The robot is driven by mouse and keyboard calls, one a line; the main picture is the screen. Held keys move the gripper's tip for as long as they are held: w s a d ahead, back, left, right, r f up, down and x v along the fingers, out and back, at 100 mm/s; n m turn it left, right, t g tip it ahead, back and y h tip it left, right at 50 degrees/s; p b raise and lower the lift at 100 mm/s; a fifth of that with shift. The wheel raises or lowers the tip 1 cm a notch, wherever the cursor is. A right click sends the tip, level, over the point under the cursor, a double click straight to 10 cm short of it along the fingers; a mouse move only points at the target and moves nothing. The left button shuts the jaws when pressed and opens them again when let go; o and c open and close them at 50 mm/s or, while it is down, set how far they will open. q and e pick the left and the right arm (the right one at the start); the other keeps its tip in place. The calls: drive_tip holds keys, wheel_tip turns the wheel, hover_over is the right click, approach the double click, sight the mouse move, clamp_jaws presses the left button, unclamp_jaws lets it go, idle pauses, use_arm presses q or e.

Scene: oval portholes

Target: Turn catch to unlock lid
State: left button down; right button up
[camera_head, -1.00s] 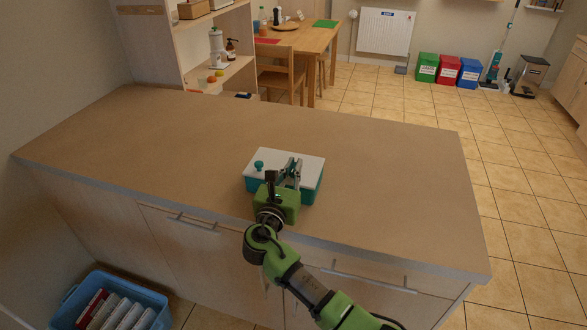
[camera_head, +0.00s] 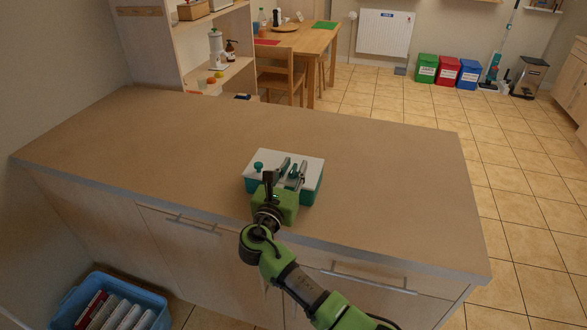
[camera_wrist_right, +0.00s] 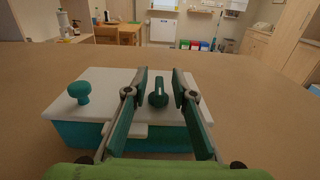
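A teal box (camera_head: 311,191) with a white lid (camera_head: 266,156) sits on the counter. It also fills the middle of the right wrist view (camera_wrist_right: 75,135). The lid is down and has a round teal knob (camera_wrist_right: 80,92) on its left. A small upright teal catch (camera_wrist_right: 158,92) stands on the lid right of the knob, its long side pointing away from the camera. My right gripper (camera_head: 292,166) is open over the lid. In the right wrist view its fingers (camera_wrist_right: 159,78) stand on either side of the catch, with visible gaps. My left gripper is not in view.
The brown counter (camera_head: 180,145) is clear around the box, and its front edge runs just below. A blue crate (camera_head: 150,300) stands on the floor at the lower left. A dining table, chair and several bins are far behind.

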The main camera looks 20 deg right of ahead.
drive_tip(key=v, duration=1.2)
